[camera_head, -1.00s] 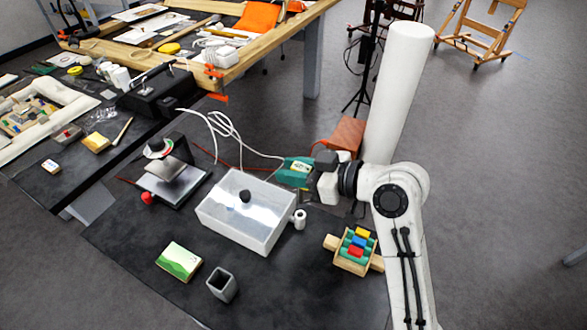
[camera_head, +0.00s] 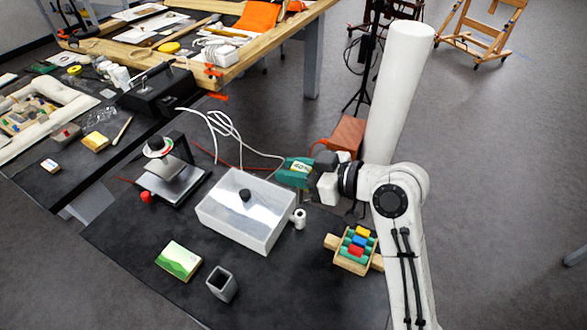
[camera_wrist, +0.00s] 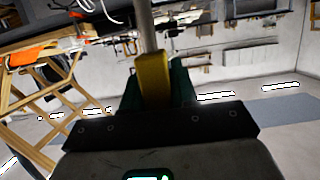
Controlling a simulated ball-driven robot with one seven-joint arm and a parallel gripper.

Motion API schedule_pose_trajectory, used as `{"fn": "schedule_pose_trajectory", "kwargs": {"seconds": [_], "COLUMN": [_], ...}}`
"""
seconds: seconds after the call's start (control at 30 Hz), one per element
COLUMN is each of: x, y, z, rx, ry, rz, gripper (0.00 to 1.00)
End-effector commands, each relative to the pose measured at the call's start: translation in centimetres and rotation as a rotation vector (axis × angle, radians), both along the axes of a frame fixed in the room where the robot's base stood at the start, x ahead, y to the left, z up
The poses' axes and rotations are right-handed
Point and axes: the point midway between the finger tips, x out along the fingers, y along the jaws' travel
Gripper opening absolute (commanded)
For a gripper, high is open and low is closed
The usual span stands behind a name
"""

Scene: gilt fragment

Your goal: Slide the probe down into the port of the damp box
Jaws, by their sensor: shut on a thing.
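The probe (camera_head: 293,176) is a teal body with a small pale display, held in my gripper (camera_head: 314,171) above the back right of the bench. In the wrist view the teal probe (camera_wrist: 181,88) has a yellow part (camera_wrist: 153,78) and a grey shaft running toward the top edge. My gripper is shut on the teal body. The damp box (camera_head: 233,226) is white with a clear lid and a dark knob, left of and below the gripper in the head view. A short white tube, seemingly the port (camera_head: 299,218), stands at its right side. The probe is apart from it.
A wooden rack with coloured blocks (camera_head: 354,249) stands right of the box. A grey square cup (camera_head: 221,284) and a green-white packet (camera_head: 179,261) lie in front. A stand with a dial (camera_head: 172,172) is to the left. White cable loops lie behind the box.

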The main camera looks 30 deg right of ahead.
Motion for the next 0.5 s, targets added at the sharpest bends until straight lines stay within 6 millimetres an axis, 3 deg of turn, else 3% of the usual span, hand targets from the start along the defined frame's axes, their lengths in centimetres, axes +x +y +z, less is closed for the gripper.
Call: {"fn": "schedule_pose_trajectory", "kwargs": {"seconds": [0.5], "x": [0.0], "y": [0.0], "z": [-1.3], "rx": [0.000], "ry": [0.000], "rz": [0.000], "gripper": [0.00]}}
